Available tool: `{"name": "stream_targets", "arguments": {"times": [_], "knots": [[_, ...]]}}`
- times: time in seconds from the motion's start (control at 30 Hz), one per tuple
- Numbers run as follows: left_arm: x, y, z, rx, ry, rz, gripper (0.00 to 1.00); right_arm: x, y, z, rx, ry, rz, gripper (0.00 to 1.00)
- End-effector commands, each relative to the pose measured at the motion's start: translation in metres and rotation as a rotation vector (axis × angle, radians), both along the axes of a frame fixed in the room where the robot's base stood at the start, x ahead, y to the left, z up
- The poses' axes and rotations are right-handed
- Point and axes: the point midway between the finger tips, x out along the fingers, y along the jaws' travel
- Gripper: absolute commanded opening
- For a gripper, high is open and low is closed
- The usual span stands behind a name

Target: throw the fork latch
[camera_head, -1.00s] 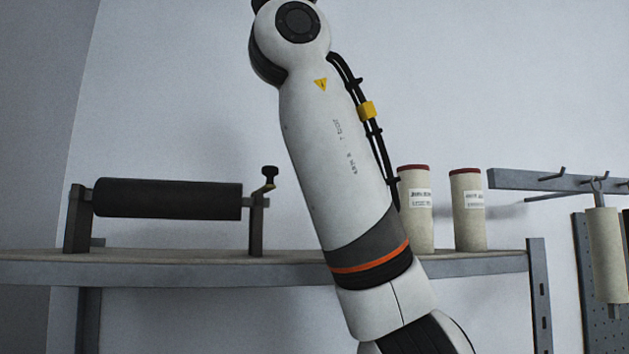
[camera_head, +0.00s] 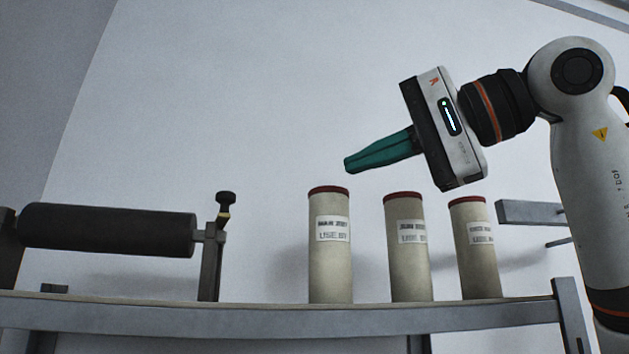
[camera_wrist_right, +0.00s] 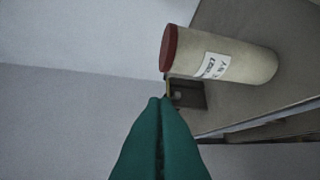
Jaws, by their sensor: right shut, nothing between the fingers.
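A dark roller (camera_head: 110,228) lies across two end supports on the shelf at the left. The fork latch, with a black knob (camera_head: 226,198) and a small brass part below it, tops the right-hand fork support (camera_head: 211,265). My right gripper (camera_head: 348,165) has teal fingers pressed together, empty, pointing left, above and right of the latch. In the right wrist view the closed fingers (camera_wrist_right: 160,101) point toward a small dark and brass piece (camera_wrist_right: 187,94), probably the latch end, partly hidden by the fingertips. My left gripper is not in view.
Cream canisters with red tops stand on the shelf (camera_head: 270,314): one (camera_head: 330,265) just below my fingertips, one in the middle (camera_head: 409,270), one (camera_head: 476,265) at the right. A grey rail (camera_head: 530,213) is behind my arm. The space between latch and nearest canister is free.

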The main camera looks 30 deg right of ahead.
Motion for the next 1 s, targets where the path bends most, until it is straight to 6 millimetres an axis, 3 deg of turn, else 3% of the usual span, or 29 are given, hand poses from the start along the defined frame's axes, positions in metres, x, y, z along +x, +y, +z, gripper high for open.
{"name": "stream_targets", "arguments": {"times": [0.47, 0.7, 1.0], "knots": [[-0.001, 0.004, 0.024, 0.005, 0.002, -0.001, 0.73, 0.08, 0.049, -0.011, 0.0, 0.004, 0.003, 0.0], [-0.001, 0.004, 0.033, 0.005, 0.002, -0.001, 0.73, 0.087, 0.08, -0.018, 0.001, 0.0, 0.004, 0.0], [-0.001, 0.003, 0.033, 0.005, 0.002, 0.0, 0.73, 0.089, 0.088, -0.022, 0.004, 0.001, 0.004, 0.0]]}}
